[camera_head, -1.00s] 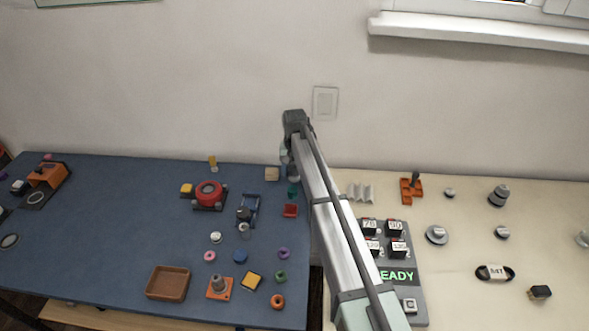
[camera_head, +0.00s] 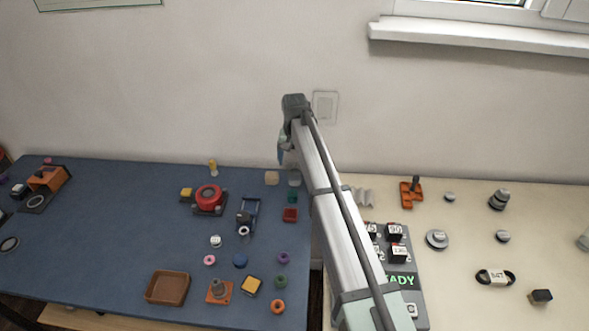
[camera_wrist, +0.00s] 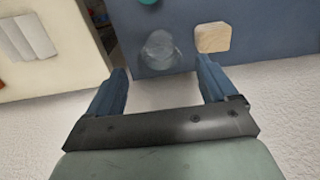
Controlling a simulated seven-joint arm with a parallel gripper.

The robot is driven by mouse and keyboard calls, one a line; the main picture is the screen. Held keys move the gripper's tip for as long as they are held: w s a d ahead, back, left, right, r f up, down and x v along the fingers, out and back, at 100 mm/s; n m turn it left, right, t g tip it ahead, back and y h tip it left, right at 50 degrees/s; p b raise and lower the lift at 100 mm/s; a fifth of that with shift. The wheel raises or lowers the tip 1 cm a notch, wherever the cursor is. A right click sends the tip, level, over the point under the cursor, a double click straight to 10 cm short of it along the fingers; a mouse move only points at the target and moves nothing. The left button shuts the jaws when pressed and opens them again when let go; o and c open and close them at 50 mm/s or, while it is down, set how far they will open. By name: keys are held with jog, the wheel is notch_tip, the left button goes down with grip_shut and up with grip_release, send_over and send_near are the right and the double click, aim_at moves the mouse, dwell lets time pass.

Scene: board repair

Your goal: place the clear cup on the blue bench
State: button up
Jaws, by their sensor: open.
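The clear cup (camera_wrist: 160,50) shows in the wrist view as a translucent grey shape on the blue bench (camera_wrist: 262,45), beside a light wooden block (camera_wrist: 213,38). In the head view the cup (camera_head: 294,178) is faint, near the bench's back right corner; the blue bench (camera_head: 110,225) fills the left side. My gripper (camera_wrist: 161,66) is open and empty, its two blue fingers apart on either side of the cup's line of view. In the head view my gripper (camera_head: 283,152) is raised above the cup, clear of it. Whether the cup is upright is hard to tell.
A teal piece (camera_head: 293,195) and a red tray (camera_head: 290,215) lie close in front of the cup. The wooden block (camera_head: 272,178) is to its left. A gap separates the blue bench from the cream table (camera_head: 470,270). The wall stands close behind.

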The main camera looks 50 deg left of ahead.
jog(key=shift+r, duration=2.8)
